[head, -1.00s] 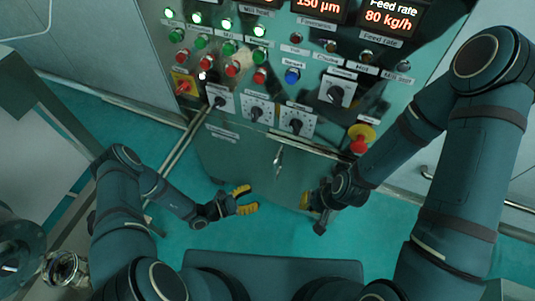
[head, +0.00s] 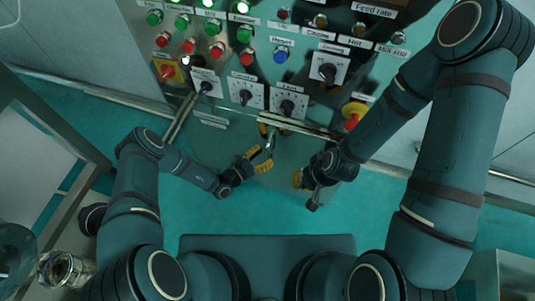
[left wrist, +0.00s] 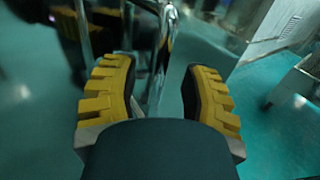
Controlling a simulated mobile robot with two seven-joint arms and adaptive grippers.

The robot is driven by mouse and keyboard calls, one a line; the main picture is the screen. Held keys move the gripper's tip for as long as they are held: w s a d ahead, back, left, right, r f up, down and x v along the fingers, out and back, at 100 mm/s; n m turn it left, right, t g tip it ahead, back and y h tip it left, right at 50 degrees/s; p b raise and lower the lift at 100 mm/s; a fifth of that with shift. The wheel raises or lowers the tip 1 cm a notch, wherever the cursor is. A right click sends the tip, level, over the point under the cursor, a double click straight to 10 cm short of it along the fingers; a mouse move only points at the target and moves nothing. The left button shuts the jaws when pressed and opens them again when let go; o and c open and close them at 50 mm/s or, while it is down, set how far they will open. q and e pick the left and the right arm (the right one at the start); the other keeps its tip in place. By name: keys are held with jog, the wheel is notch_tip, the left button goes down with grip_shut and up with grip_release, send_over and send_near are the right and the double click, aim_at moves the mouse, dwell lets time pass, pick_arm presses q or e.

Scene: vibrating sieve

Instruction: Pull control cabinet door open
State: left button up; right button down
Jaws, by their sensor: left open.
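The control cabinet door (head: 228,143) is the dark glossy panel below the sloped console and looks closed. Its metal handle (head: 270,142) stands out near the middle; in the left wrist view a shiny bar (left wrist: 160,65) shows between the fingers. My left gripper (head: 259,160), with yellow pads, is open and close to the handle, its fingers (left wrist: 158,95) either side of the bar. I cannot tell whether it touches it. My right gripper (head: 299,180) is to the right, in front of the door; its opening is not clear.
The console above carries lit buttons (head: 211,27), rotary switches (head: 242,96) and a red emergency button (head: 352,122). A metal rail (head: 90,92) runs left of the cabinet. A table (head: 50,135) and a glass jar (head: 62,268) are at left. Teal floor is clear in front.

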pick_arm(q)
jog(key=shift+x, duration=0.95)
grip_shut()
jog(key=shift+s, duration=0.2)
